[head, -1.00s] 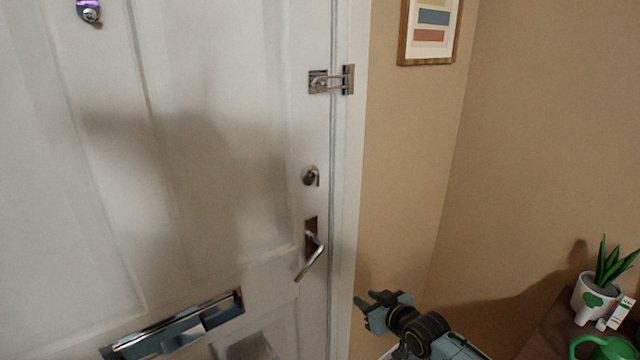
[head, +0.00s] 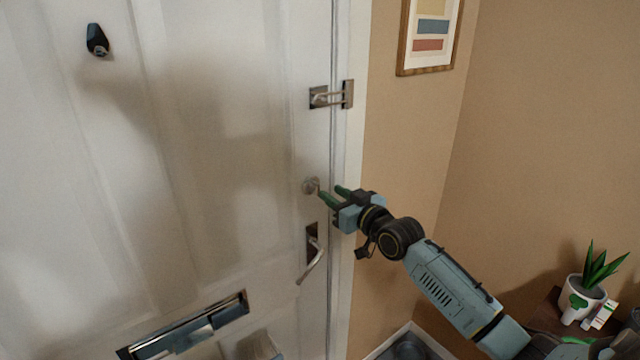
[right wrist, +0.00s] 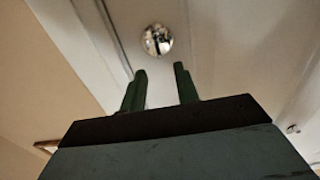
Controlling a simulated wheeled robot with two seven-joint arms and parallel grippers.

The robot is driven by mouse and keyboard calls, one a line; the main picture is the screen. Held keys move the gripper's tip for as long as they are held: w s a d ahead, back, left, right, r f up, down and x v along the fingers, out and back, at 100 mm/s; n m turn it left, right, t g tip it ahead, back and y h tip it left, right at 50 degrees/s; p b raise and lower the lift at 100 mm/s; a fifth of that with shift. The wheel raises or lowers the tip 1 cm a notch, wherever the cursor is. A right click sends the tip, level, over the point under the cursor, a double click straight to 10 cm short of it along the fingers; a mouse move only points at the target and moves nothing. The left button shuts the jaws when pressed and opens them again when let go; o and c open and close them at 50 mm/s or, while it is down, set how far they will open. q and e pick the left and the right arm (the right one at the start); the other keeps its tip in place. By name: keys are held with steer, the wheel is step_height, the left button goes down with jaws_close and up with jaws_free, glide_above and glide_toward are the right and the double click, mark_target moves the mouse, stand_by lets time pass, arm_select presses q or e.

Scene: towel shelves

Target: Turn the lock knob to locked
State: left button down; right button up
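The round metal lock knob (head: 310,186) is on the white door near its right edge, between the latch above and the lever handle below. It also shows in the right wrist view (right wrist: 157,40), just beyond the fingertips. My right gripper (head: 331,195) is at the knob's right in the head view, its green fingers pointing at the door. In the right wrist view the two fingers (right wrist: 159,78) are apart with nothing between them, and the knob lies ahead of the gap. Whether a fingertip touches the knob cannot be told. My left gripper is not in view.
A lever handle (head: 314,255) is just below the knob, and a swing-bar latch (head: 331,96) is above. A metal letter slot (head: 188,326) is low on the door. A potted plant (head: 583,300) stands at the lower right.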

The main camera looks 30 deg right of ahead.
mark_target(319, 184)
steer(key=shift+w+a, duration=0.15)
steer(key=shift+w, duration=1.4)
steer(key=shift+w+a, duration=0.1)
steer(key=shift+w, duration=1.4)
steer(key=shift+c, duration=0.3)
jaws_close()
